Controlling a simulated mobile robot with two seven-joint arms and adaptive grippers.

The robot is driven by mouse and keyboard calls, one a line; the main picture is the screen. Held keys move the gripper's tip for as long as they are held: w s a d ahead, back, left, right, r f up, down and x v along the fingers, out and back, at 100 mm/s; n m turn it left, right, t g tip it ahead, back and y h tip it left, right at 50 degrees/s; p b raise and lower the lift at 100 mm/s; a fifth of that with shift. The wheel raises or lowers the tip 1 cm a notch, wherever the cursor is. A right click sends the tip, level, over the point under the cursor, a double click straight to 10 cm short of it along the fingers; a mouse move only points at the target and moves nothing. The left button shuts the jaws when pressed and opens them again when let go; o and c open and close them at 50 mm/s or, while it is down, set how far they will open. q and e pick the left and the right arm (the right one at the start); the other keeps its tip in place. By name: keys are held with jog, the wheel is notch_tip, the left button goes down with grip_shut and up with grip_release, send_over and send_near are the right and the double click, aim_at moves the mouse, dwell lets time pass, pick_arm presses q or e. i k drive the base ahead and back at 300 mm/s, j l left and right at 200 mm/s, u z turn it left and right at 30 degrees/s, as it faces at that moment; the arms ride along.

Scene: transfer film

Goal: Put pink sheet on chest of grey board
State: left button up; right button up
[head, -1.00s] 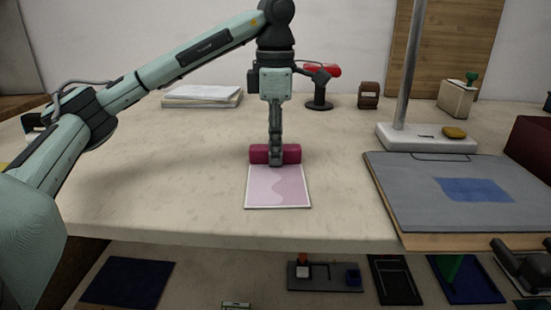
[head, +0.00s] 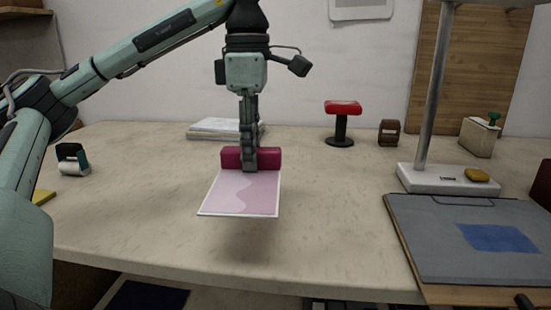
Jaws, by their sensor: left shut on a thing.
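The pink sheet (head: 243,194) has a white border and a paler wavy patch. A dark red bar (head: 233,158) runs along its far edge. My left gripper (head: 249,168) comes down from above and is shut on this bar, with the sheet attached. The sheet is held above the table, with a soft shadow below it. The grey board (head: 440,251) lies at the right front, apart from the sheet. A blue patch (head: 497,238) is on its surface. My right gripper is not in view.
A stand with a white base (head: 445,180) and grey pole rises behind the board, a yellow pad on it. A red-topped stand (head: 342,121), brown block (head: 389,133) and green-knobbed box (head: 479,138) stand at the back. Table (head: 330,220) between sheet and board is clear.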

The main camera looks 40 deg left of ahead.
aim_at(495, 239)
jog(key=k, duration=1)
